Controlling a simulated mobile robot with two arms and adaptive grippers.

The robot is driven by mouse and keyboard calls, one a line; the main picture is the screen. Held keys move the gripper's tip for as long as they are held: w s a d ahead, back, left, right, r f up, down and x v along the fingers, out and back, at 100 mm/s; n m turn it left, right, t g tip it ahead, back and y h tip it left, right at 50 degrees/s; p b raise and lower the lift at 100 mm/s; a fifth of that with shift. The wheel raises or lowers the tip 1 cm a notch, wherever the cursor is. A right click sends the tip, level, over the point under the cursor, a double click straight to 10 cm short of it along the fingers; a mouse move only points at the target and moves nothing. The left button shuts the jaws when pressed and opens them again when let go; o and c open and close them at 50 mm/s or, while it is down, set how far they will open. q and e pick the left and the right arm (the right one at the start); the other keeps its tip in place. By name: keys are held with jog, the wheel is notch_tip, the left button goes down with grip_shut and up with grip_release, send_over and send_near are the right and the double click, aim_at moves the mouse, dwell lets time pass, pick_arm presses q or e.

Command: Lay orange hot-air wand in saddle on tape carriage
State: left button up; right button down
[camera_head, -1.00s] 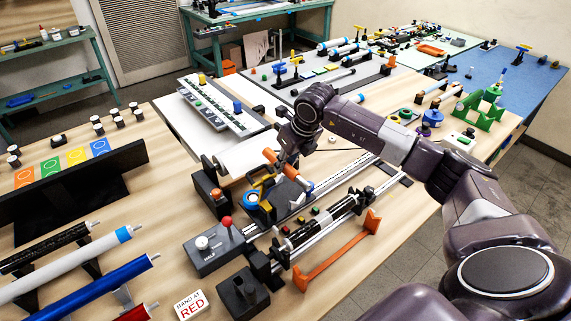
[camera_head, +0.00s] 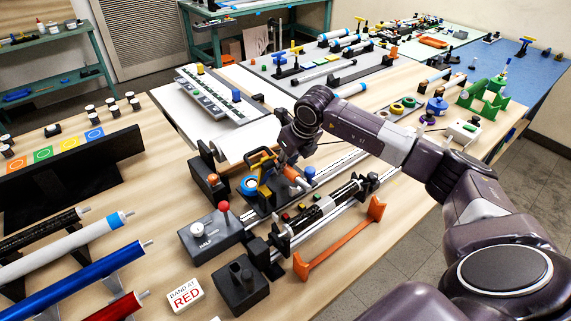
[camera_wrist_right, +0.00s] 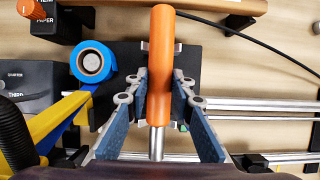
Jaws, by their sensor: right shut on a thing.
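The orange hot-air wand (camera_wrist_right: 161,60) lies between the two fingers of my right gripper (camera_wrist_right: 158,108), with its metal end toward the bottom of the wrist view. My right gripper (camera_head: 285,163) is shut on the wand (camera_head: 293,174), above the tape carriage in the head view. The carriage's dark plate (camera_wrist_right: 120,58) is under the wand and carries a blue tape roll (camera_wrist_right: 91,62). Small light brackets (camera_wrist_right: 145,46) show on both sides of the wand, partly hidden; I cannot tell whether the wand touches them. My left gripper is not in view.
A yellow arm (camera_wrist_right: 52,118) stands close left of the gripper. Metal rails (camera_wrist_right: 262,105) run beside the carriage. A grey box with a red knob (camera_head: 212,230) and an orange bar (camera_head: 340,238) are nearby. Bare wood shows at the front right.

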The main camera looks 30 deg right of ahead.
jog(key=shift+f+b, duration=0.6)
jog(key=shift+f, duration=0.1)
jog(key=c, duration=1.6)
grip_release()
jog(key=v, duration=1.2)
jog(key=shift+r, duration=0.1)
